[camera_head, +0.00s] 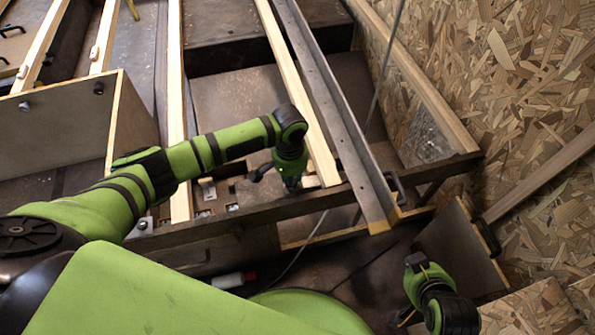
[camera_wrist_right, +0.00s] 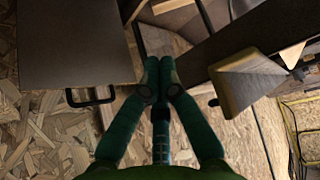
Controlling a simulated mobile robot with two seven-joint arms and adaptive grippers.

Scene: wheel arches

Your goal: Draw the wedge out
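I cannot single out a wedge for certain in either view. In the head view a long dark beam with a pale, angled end (camera_head: 378,222) lies over the dark cross rail; in the right wrist view a block with a pale, three-sided end face (camera_wrist_right: 240,90) is right of the fingers. My left gripper (camera_head: 291,180) points down at the cross rail beside a pale batten; its fingers are too small to read. My right gripper (camera_wrist_right: 159,68) has its fingertips together with nothing seen between them, apart from the block. My right forearm shows at the head view's lower right.
A grey board (camera_head: 458,250) with a dark handle (camera_head: 487,237) stands near my right arm; it is also at the wrist view's upper left (camera_wrist_right: 75,45). The chipboard wall (camera_head: 530,100) closes off the right. Battens and the cross rail (camera_head: 265,212) crowd the middle.

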